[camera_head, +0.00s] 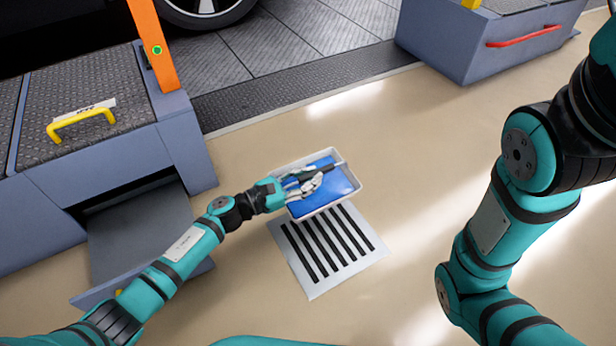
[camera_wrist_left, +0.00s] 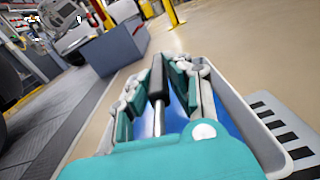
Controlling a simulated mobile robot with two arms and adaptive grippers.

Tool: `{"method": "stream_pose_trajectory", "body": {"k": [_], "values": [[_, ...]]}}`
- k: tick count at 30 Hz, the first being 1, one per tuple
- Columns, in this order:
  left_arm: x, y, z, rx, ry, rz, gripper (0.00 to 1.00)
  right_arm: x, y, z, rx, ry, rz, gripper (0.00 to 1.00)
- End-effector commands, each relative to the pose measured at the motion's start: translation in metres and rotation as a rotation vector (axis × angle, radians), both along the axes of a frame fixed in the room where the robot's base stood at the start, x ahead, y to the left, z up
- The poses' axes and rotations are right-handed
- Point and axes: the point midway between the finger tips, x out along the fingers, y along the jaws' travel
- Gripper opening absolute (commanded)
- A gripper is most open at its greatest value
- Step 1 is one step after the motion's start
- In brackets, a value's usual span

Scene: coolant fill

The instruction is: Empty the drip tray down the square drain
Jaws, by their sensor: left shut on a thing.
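The drip tray (camera_head: 328,208) is a pale, shallow box holding blue liquid (camera_head: 342,182), with a bar handle across its top. My left gripper (camera_head: 307,183) is shut on the tray's handle. In the left wrist view the handle's dark grip (camera_wrist_left: 156,78) lies between the fingers, and the tray's rim (camera_wrist_left: 248,122) shows at the right. The square drain (camera_head: 326,252) is a pale plate with dark slots in the floor. The tray overlaps its far edge in the head view; the gap in height is unclear. My right arm shows, but its gripper does not.
A blue-grey step unit with a yellow handle (camera_head: 80,122) and an open drawer (camera_head: 140,235) stands at left. An orange post (camera_head: 153,45) rises from it. Another unit with a red handle (camera_head: 523,36) is at upper right. The floor right of the drain is clear.

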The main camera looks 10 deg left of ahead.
Motion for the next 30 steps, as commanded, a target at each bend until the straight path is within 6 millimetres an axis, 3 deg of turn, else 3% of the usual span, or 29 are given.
{"method": "stream_pose_trajectory", "body": {"k": [30], "values": [[-0.028,-0.02,0.02,0.337,-0.465,0.0,0.0,0.0,0.0,0.012,-0.001,-0.001,0.0,0.38]]}}
